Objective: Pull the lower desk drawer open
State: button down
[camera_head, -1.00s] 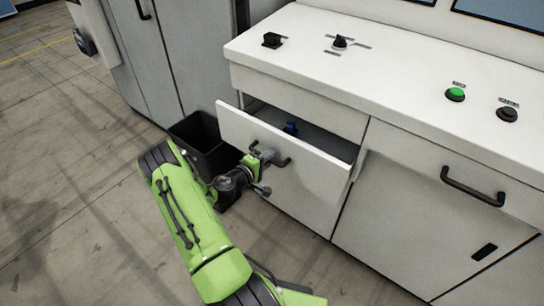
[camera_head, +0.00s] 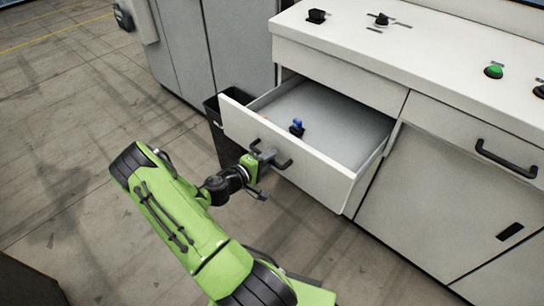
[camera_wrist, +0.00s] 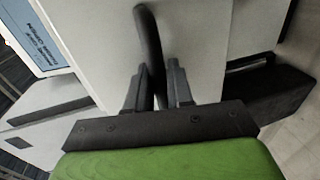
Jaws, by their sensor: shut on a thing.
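The lower desk drawer (camera_head: 312,172) stands well out from the white desk, with its grey inside showing. Its dark bar handle (camera_head: 284,161) is on the front panel. My gripper (camera_head: 263,160) is shut on this handle at its left part. In the wrist view, the two fingers of my gripper (camera_wrist: 158,90) sit on either side of the dark handle (camera_wrist: 149,45), in front of the white drawer front (camera_wrist: 195,35). A small blue object (camera_head: 297,127) lies inside the drawer near its front. A bit of something red shows beside it, too small to make out.
A black bin (camera_head: 212,108) stands left of the drawer, close to its front corner. Knobs and a green button (camera_head: 494,71) are on the desk top. The floor (camera_head: 70,130) at left is clear.

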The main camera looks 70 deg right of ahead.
jog(key=shift+a, duration=0.15)
jog(key=c, duration=1.1)
grip_release()
jog(key=p+v, duration=0.2)
jog(key=v, duration=1.3)
jog(key=shift+w+a, duration=0.3)
